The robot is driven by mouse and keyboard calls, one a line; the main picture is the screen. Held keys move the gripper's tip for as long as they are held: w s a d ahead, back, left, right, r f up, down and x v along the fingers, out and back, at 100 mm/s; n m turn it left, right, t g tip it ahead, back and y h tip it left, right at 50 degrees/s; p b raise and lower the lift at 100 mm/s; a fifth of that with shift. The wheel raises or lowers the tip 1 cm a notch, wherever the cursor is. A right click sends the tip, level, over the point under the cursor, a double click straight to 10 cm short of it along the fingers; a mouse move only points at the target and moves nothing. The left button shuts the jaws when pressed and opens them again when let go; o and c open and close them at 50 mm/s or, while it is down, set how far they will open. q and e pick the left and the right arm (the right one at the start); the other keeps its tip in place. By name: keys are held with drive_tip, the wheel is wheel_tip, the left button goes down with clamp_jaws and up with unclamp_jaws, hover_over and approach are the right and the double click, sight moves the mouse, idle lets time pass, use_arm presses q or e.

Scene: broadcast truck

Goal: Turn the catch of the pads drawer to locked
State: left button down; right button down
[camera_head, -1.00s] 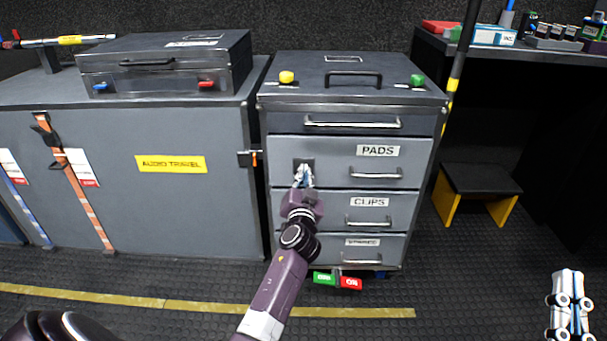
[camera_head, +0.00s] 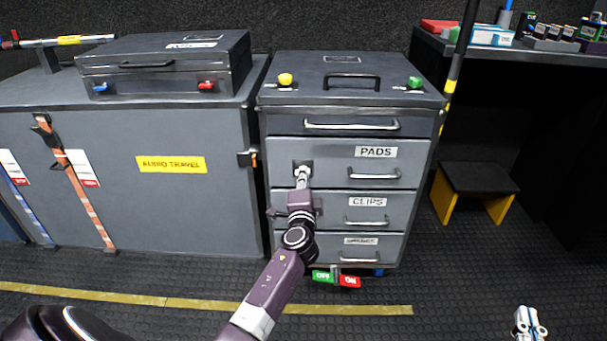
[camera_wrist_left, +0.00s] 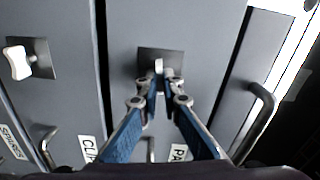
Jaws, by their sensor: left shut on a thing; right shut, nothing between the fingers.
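The pads drawer (camera_head: 330,153) is shut in the grey cabinet, with its white PADS label and bar handle at the right. Its catch, a small pale knob (camera_wrist_left: 159,66) on a dark square plate (camera_wrist_left: 147,55), is at the drawer's left side. My left gripper (camera_head: 303,172) is at this catch, its fingertips (camera_wrist_left: 160,82) closed on the knob in the left wrist view. The fingertips partly hide the knob, so I cannot tell its exact angle. My right gripper (camera_head: 530,322) is shut and empty at the bottom right, away from the cabinet.
The clips drawer (camera_head: 340,207) is below, and a similar pale catch (camera_wrist_left: 18,62) shows beside it in the left wrist view. A grey travel case (camera_head: 200,215) stands close at the left.

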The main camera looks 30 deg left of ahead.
use_arm(q)
drive_tip(key=shift+r+m, duration=0.1)
drive_tip(key=shift+m, duration=1)
use_arm(e)
drive_tip(key=shift+s+d+f+g, duration=0.15)
drive_tip(key=shift+f+g, duration=0.3)
drive_tip(key=shift+f, duration=0.45)
drive_tip(key=shift+s+d+f+g, duration=0.15)
drive_tip(key=shift+f+g, duration=0.3)
drive_tip(key=shift+f, duration=0.4)
use_arm(q)
drive_tip(key=c, duration=2.1)
unclamp_jaws()
drive_tip(key=shift+w, duration=0.1)
drive_tip(key=v, duration=1.2)
